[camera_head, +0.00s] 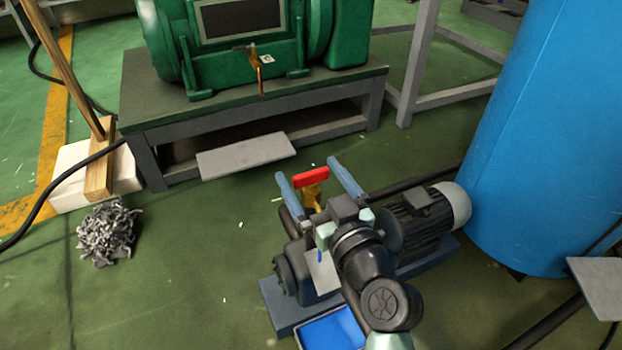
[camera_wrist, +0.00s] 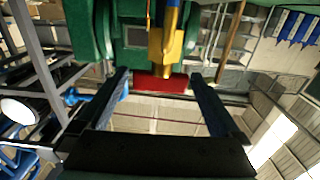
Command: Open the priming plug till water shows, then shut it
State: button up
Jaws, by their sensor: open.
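A red bar handle (camera_head: 311,177) sits on a yellow fitting (camera_head: 313,198) above the small pump (camera_head: 293,275); I take these for the priming plug. The red handle (camera_wrist: 160,82) and yellow fitting (camera_wrist: 166,50) also show in the wrist view. My gripper (camera_head: 307,168) is open, with one blue-grey finger on each side of the red handle. In the wrist view the handle lies between the fingertips, with a small gap on each side. My wrist hides part of the pump. I see no water at the fitting.
The pump's dark motor (camera_head: 418,214) is right of my gripper. A large blue tank (camera_head: 545,130) stands at the right. A green machine (camera_head: 240,60) sits on a grey stand (camera_head: 150,130) behind. A blue tray (camera_head: 332,330) lies in front, and a metal scrap heap (camera_head: 108,232) at left.

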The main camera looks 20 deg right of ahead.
jog(key=shift+w, duration=0.15)
jog(key=shift+c, duration=0.2)
jog(key=c, duration=1.2)
